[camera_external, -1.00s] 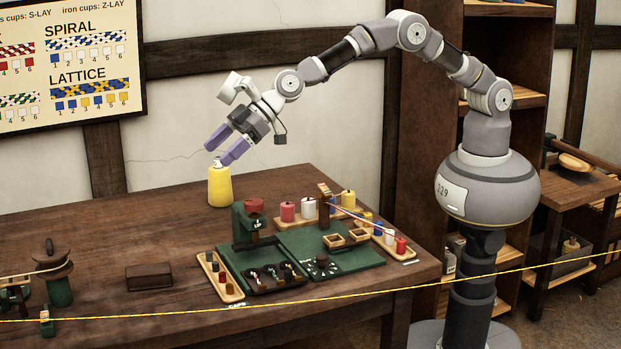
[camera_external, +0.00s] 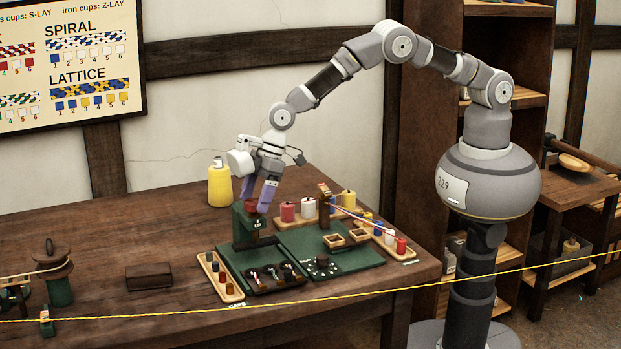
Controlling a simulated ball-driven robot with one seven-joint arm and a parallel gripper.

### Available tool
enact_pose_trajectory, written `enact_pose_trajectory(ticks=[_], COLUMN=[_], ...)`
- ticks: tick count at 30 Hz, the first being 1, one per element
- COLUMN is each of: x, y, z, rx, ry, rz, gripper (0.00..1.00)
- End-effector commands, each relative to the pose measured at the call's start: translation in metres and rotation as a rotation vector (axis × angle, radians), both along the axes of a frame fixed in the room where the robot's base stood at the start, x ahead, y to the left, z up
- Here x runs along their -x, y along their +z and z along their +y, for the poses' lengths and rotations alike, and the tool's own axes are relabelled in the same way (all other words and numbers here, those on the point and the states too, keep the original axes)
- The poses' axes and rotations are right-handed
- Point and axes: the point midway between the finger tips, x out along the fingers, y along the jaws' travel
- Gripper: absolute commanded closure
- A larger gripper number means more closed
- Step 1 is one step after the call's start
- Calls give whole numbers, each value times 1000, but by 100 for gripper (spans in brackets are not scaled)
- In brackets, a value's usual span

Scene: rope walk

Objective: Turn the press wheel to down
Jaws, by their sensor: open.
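The press (camera_external: 240,222) is a green upright frame at the back left of the green bench plate. Its red wheel (camera_external: 252,206) sits at the top of the frame. My gripper (camera_external: 257,205) points down over the press with its purple fingers apart, around or just in front of the wheel. The fingers hide much of the wheel, and I cannot tell whether they touch it. A dark plate (camera_external: 256,243) lies low on the press, below the wheel.
A yellow bottle (camera_external: 219,187) stands behind and left of the press. Coloured spools (camera_external: 288,212) stand to its right. A wooden tray of pegs (camera_external: 222,284) and a dark tray (camera_external: 278,278) lie in front. A yellow rope (camera_external: 340,290) crosses the foreground. The table's left middle is mostly clear.

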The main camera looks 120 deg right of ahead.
Motion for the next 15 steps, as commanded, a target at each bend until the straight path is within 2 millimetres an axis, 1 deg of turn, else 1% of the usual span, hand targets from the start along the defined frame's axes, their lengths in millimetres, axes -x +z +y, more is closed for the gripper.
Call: enact_pose_trajectory(ticks=[7,8,9,11,12,14,15], x=[-1,-1,-1,-1,-1,-1,-1], y=[-1,-1,-1,-1,-1,-1,-1], z=[0,0,0,0,0,0,0], rx=[0,0,0,0,0,0,0], ry=[0,0,0,0,0,0,0], rz=[-1,-1,-1,-1,-1,-1,-1], gripper=[23,27,36,50,60,73,78])
